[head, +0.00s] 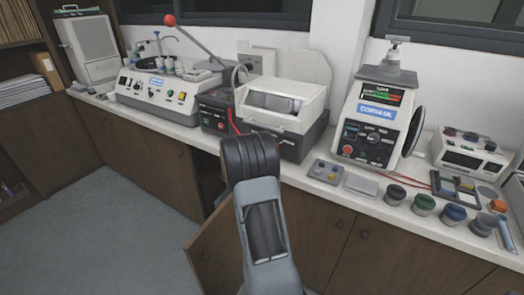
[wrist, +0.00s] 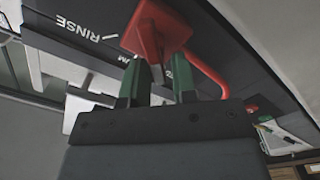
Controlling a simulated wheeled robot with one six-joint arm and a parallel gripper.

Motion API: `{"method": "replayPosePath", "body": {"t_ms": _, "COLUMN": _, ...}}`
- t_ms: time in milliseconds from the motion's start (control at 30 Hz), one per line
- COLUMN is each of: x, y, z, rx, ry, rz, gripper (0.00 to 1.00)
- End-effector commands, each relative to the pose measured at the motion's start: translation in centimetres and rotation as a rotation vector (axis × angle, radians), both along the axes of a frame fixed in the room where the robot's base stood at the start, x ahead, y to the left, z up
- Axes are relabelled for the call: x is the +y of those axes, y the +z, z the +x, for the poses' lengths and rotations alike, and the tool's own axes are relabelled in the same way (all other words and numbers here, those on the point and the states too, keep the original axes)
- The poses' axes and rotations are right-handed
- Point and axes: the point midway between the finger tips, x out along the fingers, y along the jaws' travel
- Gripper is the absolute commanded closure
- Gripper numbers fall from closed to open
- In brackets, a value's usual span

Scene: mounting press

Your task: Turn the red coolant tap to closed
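The red coolant tap (wrist: 158,28) shows large at the top of the wrist view, in front of a dark panel (wrist: 85,30). The word RINSE and a white line are marked beside it. My gripper (wrist: 160,62) has two green fingers reaching up to the tap's lower edge, with a gap between them. The tap overlaps the fingertips, so I cannot tell whether they press on it or only stand around it. In the head view my arm hides the gripper, and I cannot make out the tap there.
A red curved tube (wrist: 212,75) runs close to the right finger. In the head view, a black box with red cables (head: 217,112) and a white covered machine (head: 285,105) stand behind my arm. Several jars (head: 424,204) line the counter's right side. Floor at lower left (head: 110,200) is clear.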

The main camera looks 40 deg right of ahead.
Motion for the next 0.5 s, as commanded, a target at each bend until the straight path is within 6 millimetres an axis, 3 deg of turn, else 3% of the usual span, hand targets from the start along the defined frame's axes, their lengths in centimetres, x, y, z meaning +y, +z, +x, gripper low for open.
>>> {"method": "replayPosePath", "body": {"t_ms": 133, "x": -0.02, "y": 0.13, "z": 0.05, "rx": -0.002, "ry": 0.001, "rz": -0.002, "gripper": 0.6}}
{"method": "replayPosePath", "body": {"t_ms": 500, "x": 0.95, "y": 0.24, "z": -0.03, "rx": -0.004, "ry": 0.004, "rz": -0.003, "gripper": 0.6}}
